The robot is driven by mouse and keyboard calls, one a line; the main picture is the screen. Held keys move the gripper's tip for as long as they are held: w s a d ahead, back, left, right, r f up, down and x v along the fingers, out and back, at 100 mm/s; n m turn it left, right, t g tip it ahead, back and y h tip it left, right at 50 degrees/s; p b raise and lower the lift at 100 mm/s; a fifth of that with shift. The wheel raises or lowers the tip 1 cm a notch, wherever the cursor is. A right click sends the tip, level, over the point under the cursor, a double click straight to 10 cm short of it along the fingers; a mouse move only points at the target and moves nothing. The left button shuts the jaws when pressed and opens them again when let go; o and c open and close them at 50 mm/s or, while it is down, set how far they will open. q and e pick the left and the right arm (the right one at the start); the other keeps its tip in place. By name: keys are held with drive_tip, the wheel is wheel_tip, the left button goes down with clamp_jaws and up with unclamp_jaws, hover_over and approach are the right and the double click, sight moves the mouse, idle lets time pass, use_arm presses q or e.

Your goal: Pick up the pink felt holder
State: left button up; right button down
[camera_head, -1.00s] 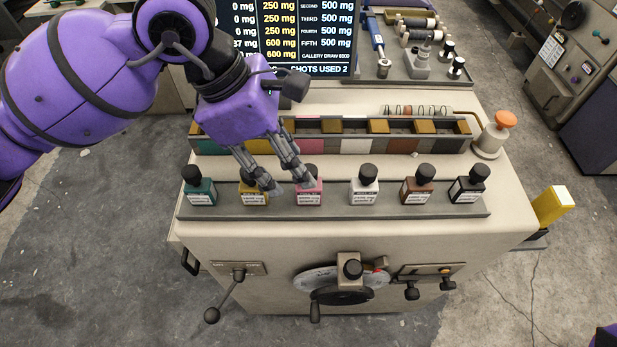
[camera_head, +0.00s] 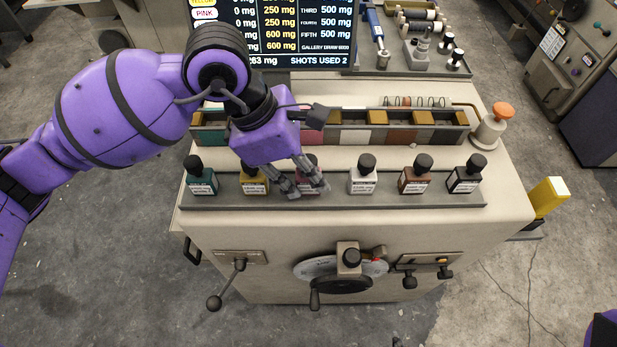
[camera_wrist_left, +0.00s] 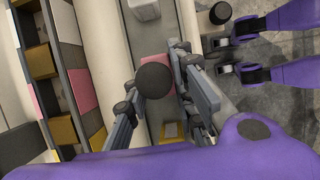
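The pink holder (camera_head: 306,172), a small bottle-like block with a round black cap, stands in the front row on the console, between the yellow and white ones. My left gripper (camera_head: 306,190) is low over it and partly hides it in the head view. In the left wrist view, the black cap and a bit of the pink holder (camera_wrist_left: 155,60) show between the two spread fingers of the left gripper (camera_wrist_left: 158,98). The gripper looks open, one finger on each side. I cannot tell whether either finger touches the holder. My right gripper is not in view.
A yellow holder (camera_head: 252,184) stands close left of the gripper, a white holder (camera_head: 362,181) to the right. Behind is a rack with coloured panels (camera_head: 400,137). An orange-topped knob (camera_head: 502,110) stands at the right. A handwheel (camera_head: 341,285) is on the console's front.

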use_arm(q)
clamp_jaws()
drive_tip(key=shift+r, duration=0.1)
